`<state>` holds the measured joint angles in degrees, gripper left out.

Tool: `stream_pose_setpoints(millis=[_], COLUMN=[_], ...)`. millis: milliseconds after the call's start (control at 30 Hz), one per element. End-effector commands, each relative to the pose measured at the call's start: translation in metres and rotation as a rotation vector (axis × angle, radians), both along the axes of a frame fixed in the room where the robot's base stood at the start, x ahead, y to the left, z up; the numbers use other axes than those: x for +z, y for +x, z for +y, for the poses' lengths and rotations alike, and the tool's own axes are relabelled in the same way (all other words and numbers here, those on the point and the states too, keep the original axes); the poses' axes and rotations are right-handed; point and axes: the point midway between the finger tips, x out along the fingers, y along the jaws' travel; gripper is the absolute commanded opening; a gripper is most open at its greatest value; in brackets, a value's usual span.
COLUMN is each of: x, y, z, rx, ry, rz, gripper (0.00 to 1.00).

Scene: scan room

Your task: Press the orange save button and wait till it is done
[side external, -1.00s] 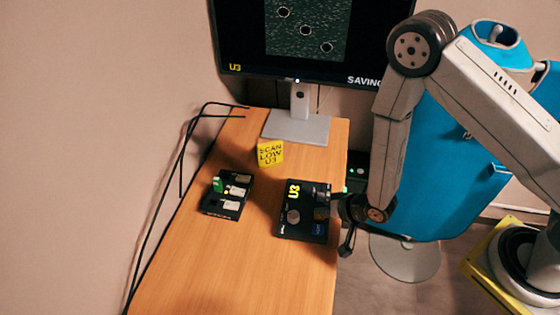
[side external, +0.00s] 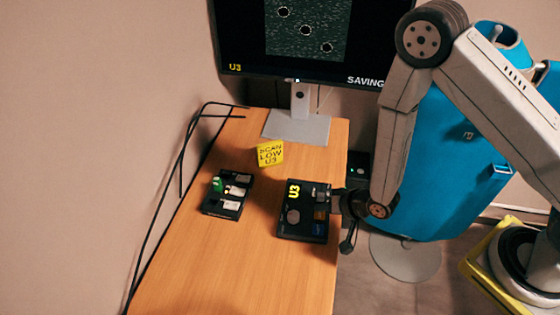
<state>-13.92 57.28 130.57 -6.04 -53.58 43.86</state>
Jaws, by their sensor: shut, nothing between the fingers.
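The black control box marked U3 (side external: 291,226) lies near the right edge of the wooden desk. On its right side is a small orange button (side external: 320,214), with a blue button (side external: 318,230) below it in the picture and a round grey knob (side external: 293,217) to the left. My gripper (side external: 322,196) is shut and empty over the box's upper right part, just beyond the orange button and apart from it. Its exact height over the box is hard to tell. The monitor (side external: 283,72) shows a speckled picture with several ringed dark spots and the word SAVING at lower right.
A yellow sign reading SCAN LOW U3 (side external: 270,153) stands behind the box. A black tray (side external: 221,210) with small pieces, one green, lies to the left. The front of the desk is clear.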

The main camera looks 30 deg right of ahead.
Motion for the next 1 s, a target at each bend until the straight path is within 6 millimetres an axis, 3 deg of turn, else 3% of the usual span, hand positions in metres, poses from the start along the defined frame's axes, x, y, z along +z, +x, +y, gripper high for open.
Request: stream_pose_setpoints(millis=[267, 1000], x=[0.004, 0.049], y=[0.001, 0.0], z=[0.0, 0.0], rx=[0.0, 0.0], ry=[0.0, 0.0], rz=[-0.001, -0.001], gripper=[0.0, 0.0])
